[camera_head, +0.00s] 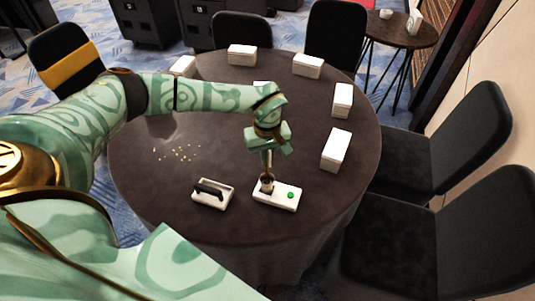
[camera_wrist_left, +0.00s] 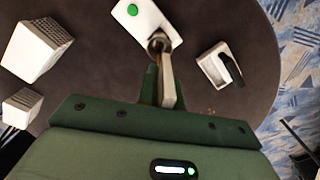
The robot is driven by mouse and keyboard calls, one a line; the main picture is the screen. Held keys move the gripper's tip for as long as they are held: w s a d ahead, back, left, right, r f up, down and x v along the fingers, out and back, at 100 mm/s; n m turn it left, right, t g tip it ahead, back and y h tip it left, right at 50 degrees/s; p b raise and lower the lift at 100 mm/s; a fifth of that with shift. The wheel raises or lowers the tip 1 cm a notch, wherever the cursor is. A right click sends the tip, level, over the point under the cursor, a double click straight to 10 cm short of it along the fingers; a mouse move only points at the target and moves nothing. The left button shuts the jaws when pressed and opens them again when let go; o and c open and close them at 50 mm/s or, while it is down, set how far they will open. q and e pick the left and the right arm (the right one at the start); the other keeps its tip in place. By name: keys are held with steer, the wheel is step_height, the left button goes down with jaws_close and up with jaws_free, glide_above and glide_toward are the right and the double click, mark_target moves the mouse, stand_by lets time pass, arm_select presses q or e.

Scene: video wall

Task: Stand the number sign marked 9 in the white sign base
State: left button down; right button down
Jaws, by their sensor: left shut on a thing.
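A white base (camera_head: 278,201) with a green dot stands near the front of the round table. It also shows at the top of the wrist view (camera_wrist_left: 133,24). My left gripper (camera_head: 267,165) points down over the left part of this base and is shut on a thin upright piece, seen as a pale narrow bar (camera_wrist_left: 167,82) in the wrist view. The bar's lower end is at a round dark fitting (camera_head: 266,184) on the base; I cannot tell whether it is seated. No number 9 is readable. My right gripper is not in view.
A white tray (camera_head: 227,193) with a black handle-like piece (camera_head: 207,189) stands just left of the base. Several white blocks, such as this one (camera_head: 336,150), stand around the far and right table edge. Small tan bits (camera_head: 178,154) lie at left. Black chairs surround the table.

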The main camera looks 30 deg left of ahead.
arm_select(q)
steer(key=shift+f, duration=0.55)
steer(key=c, duration=1.5)
jaws_free()
step_height(320, 180, up, 16)
steer(key=shift+r+p, duration=0.15)
steer(key=shift+p, duration=0.8)
